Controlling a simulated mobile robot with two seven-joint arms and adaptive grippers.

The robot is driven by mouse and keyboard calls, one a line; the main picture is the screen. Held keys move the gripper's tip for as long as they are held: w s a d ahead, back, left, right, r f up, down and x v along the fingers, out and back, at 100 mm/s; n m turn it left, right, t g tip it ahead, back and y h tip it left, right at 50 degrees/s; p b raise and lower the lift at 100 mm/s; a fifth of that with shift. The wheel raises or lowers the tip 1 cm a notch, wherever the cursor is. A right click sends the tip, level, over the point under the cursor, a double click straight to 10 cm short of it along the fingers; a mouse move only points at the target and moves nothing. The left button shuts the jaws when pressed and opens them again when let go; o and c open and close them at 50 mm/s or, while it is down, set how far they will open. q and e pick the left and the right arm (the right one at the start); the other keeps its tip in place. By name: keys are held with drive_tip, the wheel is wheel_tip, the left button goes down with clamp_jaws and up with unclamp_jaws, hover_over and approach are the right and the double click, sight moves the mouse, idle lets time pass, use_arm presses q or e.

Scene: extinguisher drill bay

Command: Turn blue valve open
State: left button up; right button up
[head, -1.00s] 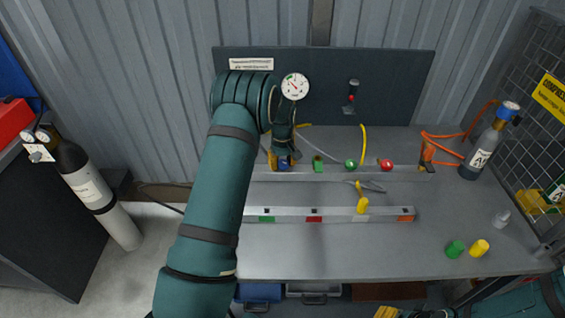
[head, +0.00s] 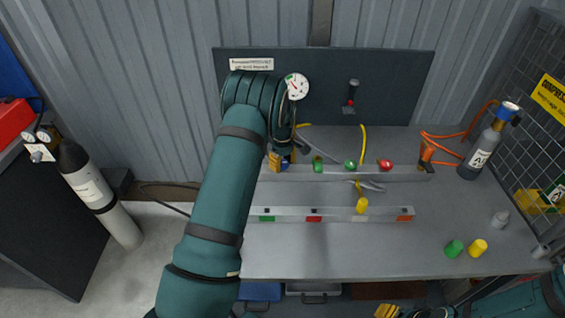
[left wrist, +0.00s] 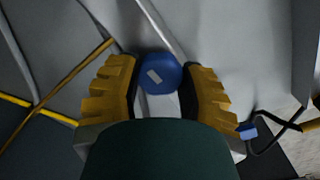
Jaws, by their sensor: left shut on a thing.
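The blue valve (left wrist: 160,74) is a round blue knob with a pale mark on its face. In the left wrist view it sits between the two yellow fingers of my left gripper (left wrist: 162,88), which is shut on it. In the head view my left gripper (head: 279,160) reaches down to the left end of the rear metal rail (head: 340,174), and only a little of the blue knob (head: 285,168) shows beside the fingers. My right gripper (head: 388,312) is only partly in view at the bottom edge, and its jaws cannot be made out.
Green (head: 350,165) and red (head: 386,165) knobs stand along the same rail. A round gauge (head: 297,87) is on the dark back panel. A yellow plug (head: 362,205) sits on the front rail (head: 335,216). Green (head: 453,248) and yellow (head: 478,247) pieces stand on the front right bench.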

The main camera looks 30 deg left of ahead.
sight(283, 162)
use_arm(q)
drive_tip(key=o, duration=1.2)
wheel_tip(283, 162, up, 12)
idle(0.4)
